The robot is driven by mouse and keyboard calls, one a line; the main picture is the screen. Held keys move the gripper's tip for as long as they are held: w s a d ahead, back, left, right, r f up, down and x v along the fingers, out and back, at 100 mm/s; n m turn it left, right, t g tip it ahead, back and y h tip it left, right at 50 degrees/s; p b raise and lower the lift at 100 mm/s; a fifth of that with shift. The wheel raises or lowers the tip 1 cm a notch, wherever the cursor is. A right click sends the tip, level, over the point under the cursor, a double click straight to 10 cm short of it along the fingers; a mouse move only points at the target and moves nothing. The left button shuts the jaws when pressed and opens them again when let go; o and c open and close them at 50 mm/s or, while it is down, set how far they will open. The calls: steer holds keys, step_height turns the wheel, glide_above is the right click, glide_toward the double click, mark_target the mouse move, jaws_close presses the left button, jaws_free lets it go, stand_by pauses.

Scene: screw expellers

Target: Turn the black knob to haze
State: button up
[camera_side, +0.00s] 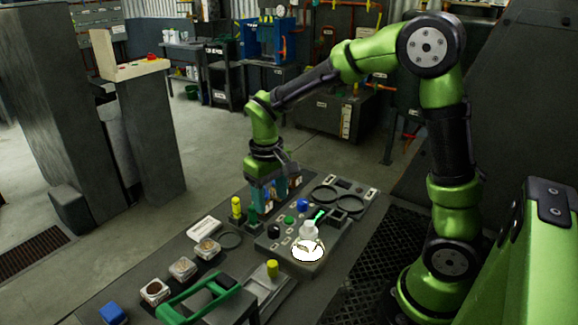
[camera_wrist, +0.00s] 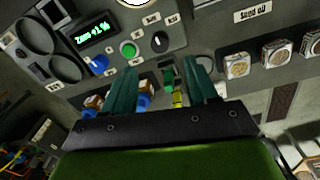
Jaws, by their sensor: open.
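The black knob (camera_wrist: 160,42) is a round dial with a pale pointer mark on the grey control panel, with small white labels around it that are too small to read surely. It also shows in the side view (camera_side: 273,231) near the panel's left edge. My gripper (camera_side: 266,203) points down above the panel's back left edge, behind the knob. In the wrist view my gripper (camera_wrist: 161,66) has its two teal fingers spread apart, with the knob just beyond the fingertips. Nothing is held, and the fingers are apart from the knob.
A green button (camera_wrist: 128,48) and a blue knob (camera_wrist: 98,63) sit beside the black knob, near a lit display (camera_wrist: 92,31). Green and yellow bottles (camera_side: 236,207) stand close behind. Sample boxes (camera_side: 183,268) lie left.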

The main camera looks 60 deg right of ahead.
step_height(320, 180, up, 8)
steer(key=shift+a, duration=0.2)
steer(key=s+a+r+m+t+y, duration=0.1)
steer(key=s+a+r+t+y, duration=0.1)
steer(key=s+t, duration=0.5)
steer(key=s+a+r, duration=0.1)
steer(key=s, duration=0.5)
steer(key=shift+s+a+r+m+y, duration=0.2)
steer(key=shift+m+y, duration=0.1)
steer(key=shift+m, duration=0.1)
